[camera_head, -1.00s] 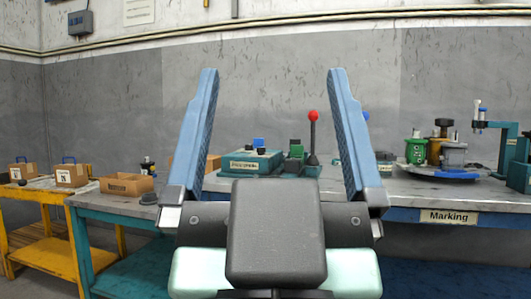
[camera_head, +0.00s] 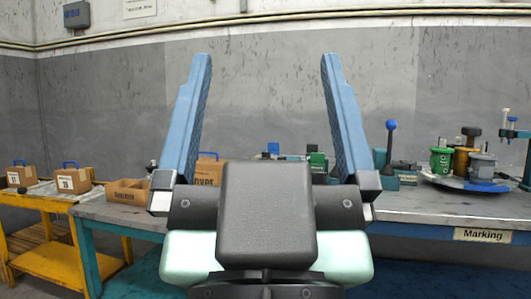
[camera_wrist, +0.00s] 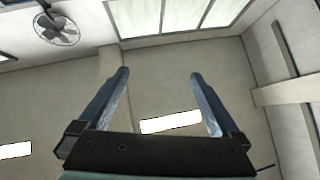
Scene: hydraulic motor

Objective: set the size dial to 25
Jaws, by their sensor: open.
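My gripper (camera_head: 263,70) is open and empty, raised in front of the bench in the head view, with its two blue fingers spread wide. In the wrist view my gripper (camera_wrist: 158,75) also shows empty, with only wall and ceiling beyond it. I cannot make out the size dial. Part of the bench behind my gripper is hidden, including most of a teal device with a green part (camera_head: 317,160). A blue-knobbed lever (camera_head: 391,126) stands upright just right of the right finger.
The workbench (camera_head: 420,208) carries a "Marking" label (camera_head: 482,235). A round plate holds green (camera_head: 440,161), brass and grey parts. A teal press stands at the far right. Cardboard boxes (camera_head: 75,181) and an open tray (camera_head: 129,191) are at left. A brown box (camera_head: 211,170) is partly hidden.

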